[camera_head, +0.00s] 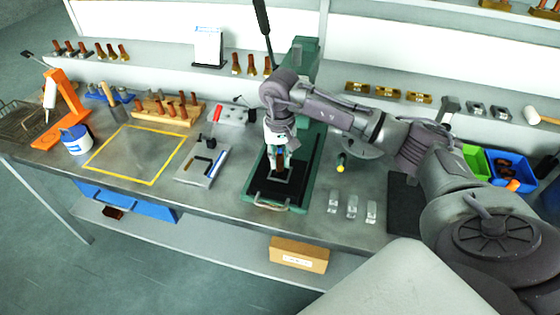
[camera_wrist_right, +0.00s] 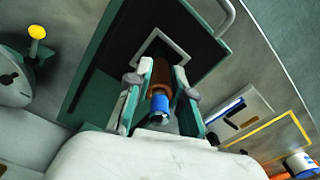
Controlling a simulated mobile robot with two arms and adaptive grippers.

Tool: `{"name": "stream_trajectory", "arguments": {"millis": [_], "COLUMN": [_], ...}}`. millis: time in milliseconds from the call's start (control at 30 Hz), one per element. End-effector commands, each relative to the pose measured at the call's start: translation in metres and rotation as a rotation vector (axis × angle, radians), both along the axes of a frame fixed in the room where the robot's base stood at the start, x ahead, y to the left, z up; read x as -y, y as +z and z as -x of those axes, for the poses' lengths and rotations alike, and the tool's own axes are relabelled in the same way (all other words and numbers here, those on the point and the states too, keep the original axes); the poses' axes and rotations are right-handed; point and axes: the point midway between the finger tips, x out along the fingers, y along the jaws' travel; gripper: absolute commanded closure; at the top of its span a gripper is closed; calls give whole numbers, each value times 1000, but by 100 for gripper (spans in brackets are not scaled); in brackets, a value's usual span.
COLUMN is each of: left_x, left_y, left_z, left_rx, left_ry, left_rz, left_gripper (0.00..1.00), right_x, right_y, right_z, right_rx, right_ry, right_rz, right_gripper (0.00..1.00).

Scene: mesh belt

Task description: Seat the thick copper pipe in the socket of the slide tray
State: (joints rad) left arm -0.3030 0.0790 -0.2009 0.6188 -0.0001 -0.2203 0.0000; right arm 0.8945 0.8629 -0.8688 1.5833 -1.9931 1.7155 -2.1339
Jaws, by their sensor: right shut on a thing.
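My right gripper (camera_head: 280,153) points down over the slide tray (camera_head: 256,190), a black bed in a green frame with a metal handle at its front. The gripper is shut on the thick copper pipe (camera_wrist_right: 161,72), a brown cylinder with a blue band or end near the palm. The fingers (camera_wrist_right: 162,78) grip it from both sides. The socket (camera_head: 272,178) is a grey square frame on the tray; it also shows in the wrist view (camera_wrist_right: 183,50). The pipe's far end is at or over the socket opening. I cannot tell whether it is inside. My left gripper is not in view.
Left of the tray lie a grey fixture (camera_head: 198,172), a yellow-outlined area (camera_head: 135,153) and a wooden rack (camera_head: 165,111) of copper pieces. Several small clear blocks (camera_head: 352,207) stand to the right, near a round grey base with a yellow knob (camera_head: 340,168).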

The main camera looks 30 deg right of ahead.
Motion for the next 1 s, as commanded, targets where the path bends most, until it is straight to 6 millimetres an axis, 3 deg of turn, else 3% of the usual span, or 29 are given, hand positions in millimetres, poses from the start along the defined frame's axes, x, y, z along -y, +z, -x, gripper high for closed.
{"name": "stream_trajectory", "arguments": {"millis": [200, 567, 600, 733, 1000], "left_x": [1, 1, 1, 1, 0], "left_y": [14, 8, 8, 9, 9], "left_z": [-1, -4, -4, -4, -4], "left_rx": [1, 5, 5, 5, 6], "left_ry": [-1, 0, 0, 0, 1], "left_rz": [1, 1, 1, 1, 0], "left_gripper": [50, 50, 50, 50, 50], "right_x": [0, 0, 0, 0, 0], "right_y": [-23, -29, -29, -28, -27], "right_z": [1, 1, 1, 1, 1], "right_rx": [-1, 0, 0, -1, -1], "right_ry": [-1, 0, 0, 0, 0], "right_rz": [0, 0, 1, 0, 0], "right_gripper": [100, 100, 77, 55, 53]}}
